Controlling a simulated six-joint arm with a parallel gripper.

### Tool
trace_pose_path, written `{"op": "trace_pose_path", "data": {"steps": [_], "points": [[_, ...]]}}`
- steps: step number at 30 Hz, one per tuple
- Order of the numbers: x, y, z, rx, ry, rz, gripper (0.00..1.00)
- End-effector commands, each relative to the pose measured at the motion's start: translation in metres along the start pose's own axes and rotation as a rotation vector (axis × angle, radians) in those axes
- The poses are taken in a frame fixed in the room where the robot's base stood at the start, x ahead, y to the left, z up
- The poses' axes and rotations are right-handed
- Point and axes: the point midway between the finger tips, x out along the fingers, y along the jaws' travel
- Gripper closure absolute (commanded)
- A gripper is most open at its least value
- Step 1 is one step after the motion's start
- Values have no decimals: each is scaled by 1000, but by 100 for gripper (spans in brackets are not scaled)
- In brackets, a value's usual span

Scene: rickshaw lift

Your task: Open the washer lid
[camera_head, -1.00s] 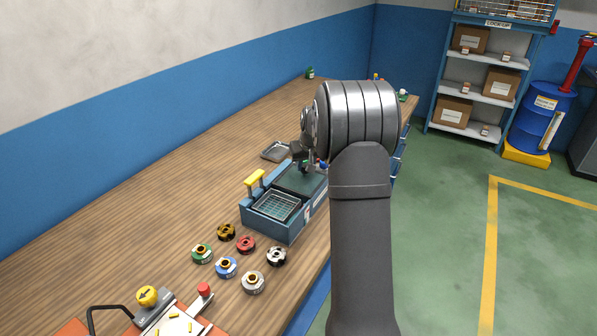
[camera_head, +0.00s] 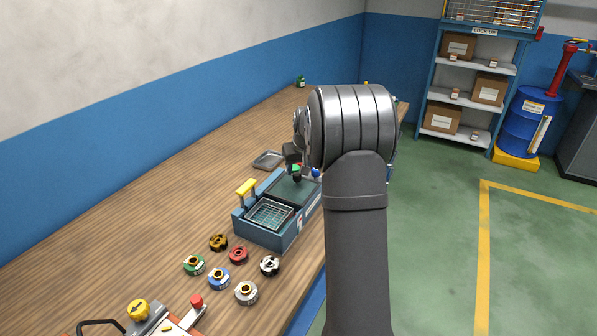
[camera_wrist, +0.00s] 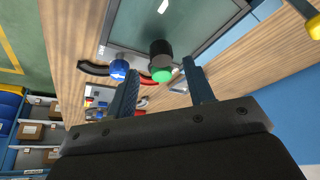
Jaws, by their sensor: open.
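The washer (camera_head: 291,232) is a blue box on the wooden bench, left of my arm in the head view. A wire basket (camera_head: 269,214) shows in its near part, and a dark flat panel (camera_head: 291,191) covers its far part. A yellow handle (camera_head: 246,187) stands at its left side. I cannot tell which part is the lid. My gripper (camera_wrist: 164,88) is open and empty in the wrist view, with a black knob with a green end (camera_wrist: 162,62) beyond and between the fingers. In the head view my arm partly hides the gripper, near the panel's far end.
Several coloured ring parts, including a red one (camera_head: 238,255), lie in front of the washer. A grey tray (camera_head: 268,160) lies behind it. A blue round knob (camera_wrist: 118,69) is near the left finger in the wrist view. The bench is clear toward the wall.

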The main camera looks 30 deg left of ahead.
Motion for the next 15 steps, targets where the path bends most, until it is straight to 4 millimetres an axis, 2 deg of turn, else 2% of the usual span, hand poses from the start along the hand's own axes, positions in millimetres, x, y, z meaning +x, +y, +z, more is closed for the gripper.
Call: {"op": "trace_pose_path", "data": {"steps": [1,9,15], "points": [[-13,0,-1,0,4,1,52],[-81,1,-1,0,5,2,52],[-121,1,0,1,3,2,52]]}}
